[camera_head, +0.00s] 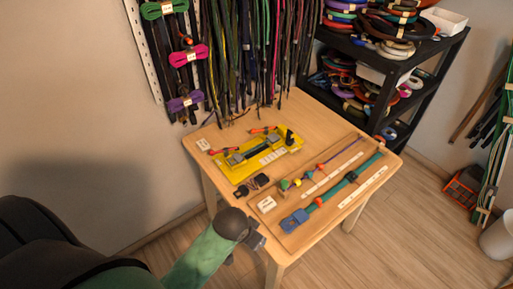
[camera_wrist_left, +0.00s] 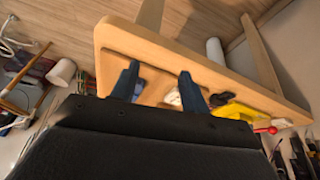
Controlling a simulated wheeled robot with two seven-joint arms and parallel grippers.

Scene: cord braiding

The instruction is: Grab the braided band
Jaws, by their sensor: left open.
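Which one is braided is too small to tell. My left gripper (camera_head: 258,241) is at the table's near left edge, short of the blue clamp and apart from the band. In the left wrist view its two fingers (camera_wrist_left: 158,82) are spread and empty, with the table edge beyond. My right gripper is not in view.
A yellow fixture (camera_head: 238,172) stands at the table's back left, with small black items (camera_head: 253,184) in front. Cords hang on the wall behind. A black shelf (camera_head: 395,75) with coiled cords stands behind the table. A white bin (camera_head: 497,240) is on the floor at right.

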